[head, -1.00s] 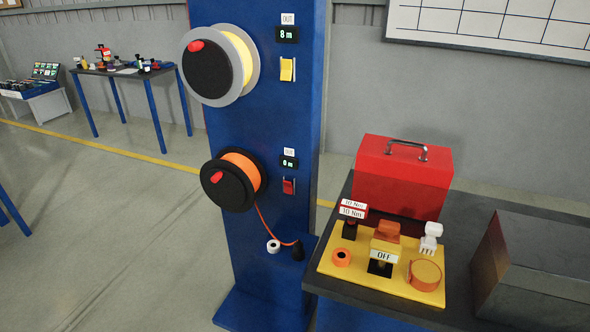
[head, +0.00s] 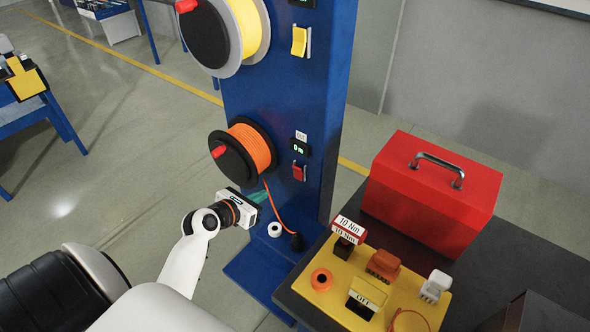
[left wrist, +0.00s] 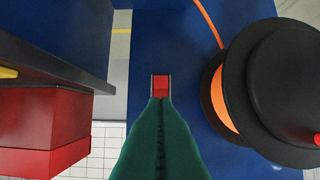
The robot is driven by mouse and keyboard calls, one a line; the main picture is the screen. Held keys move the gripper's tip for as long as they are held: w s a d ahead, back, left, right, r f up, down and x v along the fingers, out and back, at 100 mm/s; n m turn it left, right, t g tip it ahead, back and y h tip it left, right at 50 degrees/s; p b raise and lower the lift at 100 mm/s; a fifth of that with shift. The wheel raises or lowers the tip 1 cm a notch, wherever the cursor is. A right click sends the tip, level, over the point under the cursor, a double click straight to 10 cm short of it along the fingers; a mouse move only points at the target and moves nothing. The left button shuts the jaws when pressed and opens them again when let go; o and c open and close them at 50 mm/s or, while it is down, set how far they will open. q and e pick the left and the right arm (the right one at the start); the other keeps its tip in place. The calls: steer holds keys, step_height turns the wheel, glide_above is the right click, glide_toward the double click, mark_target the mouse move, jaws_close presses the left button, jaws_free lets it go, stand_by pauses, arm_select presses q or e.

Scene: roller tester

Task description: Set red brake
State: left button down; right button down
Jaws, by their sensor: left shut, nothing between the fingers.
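The red brake switch (head: 299,172) is a small rocker on the front of the blue column, below a small display reading 0 m and right of the orange reel (head: 247,151). It also shows in the left wrist view (left wrist: 160,82), straight beyond my fingertips. My left gripper (head: 265,191) has green fingers, shut and empty, left of and a little below the switch in the head view. In the left wrist view, the shut fingers (left wrist: 160,103) overlap the lower edge of the switch. I cannot tell whether they touch it. My right gripper is not in view.
The orange reel (left wrist: 243,90) is close to the right of my fingers in the left wrist view. An orange cord hangs from it. A yellow reel and yellow switch (head: 299,41) are above. A dark table with a red toolbox (head: 430,190) and yellow board (head: 345,293) stands right.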

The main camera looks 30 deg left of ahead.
arm_select(q)
glide_toward(296, 169)
step_height(296, 169, down, 5)
steer(key=w, duration=0.3)
steer(key=w+r, duration=0.1)
steer(key=w, duration=0.1)
steer(key=shift+d, duration=0.25)
steer(key=shift+w+r, duration=0.15)
steer(key=shift+w, duration=0.3)
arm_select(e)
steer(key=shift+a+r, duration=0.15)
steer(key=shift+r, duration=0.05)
arm_select(q)
steer(key=shift+p, duration=0.3)
